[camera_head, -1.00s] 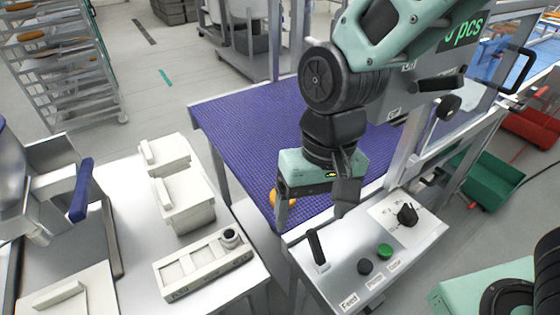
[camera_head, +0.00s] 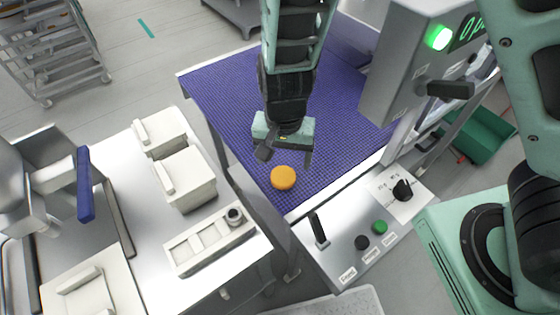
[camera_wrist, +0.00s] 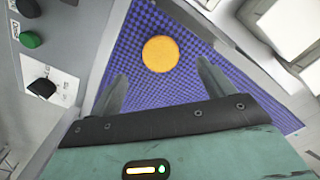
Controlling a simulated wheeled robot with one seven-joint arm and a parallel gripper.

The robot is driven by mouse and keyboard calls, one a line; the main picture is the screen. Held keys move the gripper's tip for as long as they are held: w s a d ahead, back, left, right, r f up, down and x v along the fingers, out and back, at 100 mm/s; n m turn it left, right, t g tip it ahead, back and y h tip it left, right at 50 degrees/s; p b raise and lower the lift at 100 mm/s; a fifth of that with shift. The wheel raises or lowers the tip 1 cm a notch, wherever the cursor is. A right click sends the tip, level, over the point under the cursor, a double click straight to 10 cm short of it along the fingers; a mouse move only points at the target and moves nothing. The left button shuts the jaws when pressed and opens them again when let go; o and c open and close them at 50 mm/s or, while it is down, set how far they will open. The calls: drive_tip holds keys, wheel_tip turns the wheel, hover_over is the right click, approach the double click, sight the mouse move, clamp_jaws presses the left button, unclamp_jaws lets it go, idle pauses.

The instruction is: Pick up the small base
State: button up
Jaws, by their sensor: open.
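The small base is a round, flat orange-yellow disc (camera_head: 283,177) lying on the blue mesh belt (camera_head: 215,88) near its front end. It also shows in the wrist view (camera_wrist: 160,54), on the belt beyond my fingertips. My gripper (camera_head: 285,162) is just behind the disc in the head view, above the belt. In the wrist view my gripper (camera_wrist: 160,82) has its two fingers spread wide, with the disc ahead of the gap between them. Nothing is between the fingers, and they look apart from the disc.
A control panel (camera_head: 338,262) with a lever, buttons and a knob stands in front of the belt. A grey display box (camera_head: 400,75) rises to the right. A white table (camera_head: 150,235) with lidded containers (camera_head: 185,178) and a divided tray (camera_head: 210,240) is on the left. The belt around the disc is clear.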

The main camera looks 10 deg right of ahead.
sight(283, 173)
drive_tip(key=shift+w+f, duration=0.15)
drive_tip(key=shift+f, duration=1.6)
drive_tip(key=shift+w+f, duration=0.1)
drive_tip(key=shift+f, duration=1.65)
drive_tip(key=c, duration=0.8)
